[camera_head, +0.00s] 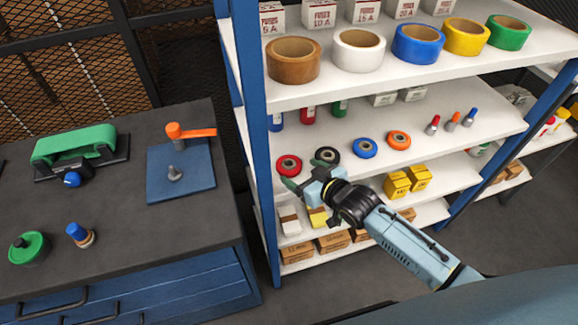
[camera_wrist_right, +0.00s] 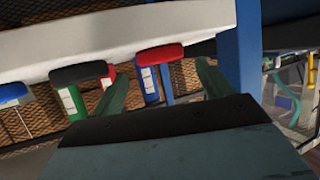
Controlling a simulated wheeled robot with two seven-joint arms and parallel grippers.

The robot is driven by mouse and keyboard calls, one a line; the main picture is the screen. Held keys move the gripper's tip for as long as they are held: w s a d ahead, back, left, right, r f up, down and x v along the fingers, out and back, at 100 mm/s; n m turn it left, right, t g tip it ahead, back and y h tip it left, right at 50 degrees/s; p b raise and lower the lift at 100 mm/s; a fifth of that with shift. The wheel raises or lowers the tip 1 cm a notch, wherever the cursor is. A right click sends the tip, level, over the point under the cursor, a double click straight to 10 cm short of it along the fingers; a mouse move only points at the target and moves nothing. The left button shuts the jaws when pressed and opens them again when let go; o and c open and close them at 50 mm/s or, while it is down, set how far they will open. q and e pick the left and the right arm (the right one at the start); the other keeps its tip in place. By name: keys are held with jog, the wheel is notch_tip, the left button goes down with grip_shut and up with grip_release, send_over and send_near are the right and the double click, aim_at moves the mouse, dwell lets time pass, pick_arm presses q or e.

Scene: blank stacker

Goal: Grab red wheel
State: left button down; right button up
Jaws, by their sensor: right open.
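The red wheel (camera_head: 289,165) lies at the left front of the middle shelf, with a dark hub. My right gripper (camera_head: 301,177) is open and empty, just in front of the shelf edge near the red wheel. In the right wrist view the red wheel (camera_wrist_right: 160,54) appears ahead, between the two green fingers of the gripper (camera_wrist_right: 163,82), apart from them as far as I can tell. The black wheel (camera_head: 327,155) is right beside it and also shows in the wrist view (camera_wrist_right: 80,73). My left gripper is not in view.
A blue wheel (camera_head: 364,148) and an orange wheel (camera_head: 399,140) continue the row. Tape rolls (camera_head: 360,50) stand on the shelf above; yellow boxes (camera_head: 397,186) are below. A blue post (camera_head: 252,110) bounds the shelf's left. A dark workbench (camera_head: 110,220) stands left.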

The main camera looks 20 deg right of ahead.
aim_at(291, 168)
jog(key=x, duration=0.5)
jog(key=shift+s+a+b, duration=0.15)
jog(key=shift+a+b, duration=0.1)
jog(key=shift+b, duration=0.1)
jog(key=shift+c, duration=0.4)
jog(key=c, duration=0.8)
